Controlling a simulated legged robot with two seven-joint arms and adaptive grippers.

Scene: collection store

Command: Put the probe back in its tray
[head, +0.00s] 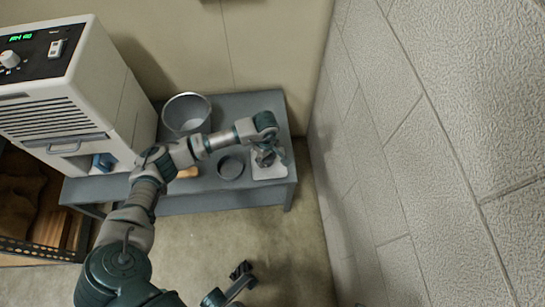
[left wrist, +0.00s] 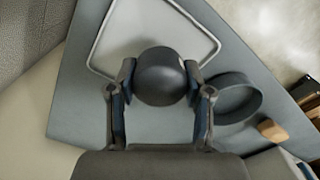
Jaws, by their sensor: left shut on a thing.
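My left gripper (head: 267,158) is shut on the probe, a dark grey, round-ended thing (left wrist: 161,76) that sits between both fingers in the left wrist view. The probe is mostly hidden by the gripper in the head view. The pale tray (head: 270,175) lies at the right end of the grey bench, right under the gripper. Its light rim (left wrist: 100,42) frames the probe's far side in the left wrist view. I cannot tell whether the probe touches the tray. My right gripper (head: 241,275) shows small and low over the floor; its opening is unclear.
A dark round dish (head: 231,167) stands on the bench (head: 225,203) just left of the tray. A wooden block (head: 188,172) lies further left. A grey bucket (head: 187,113) stands behind. A large white machine (head: 110,95) fills the left end. A block wall (head: 400,150) rises close on the right.

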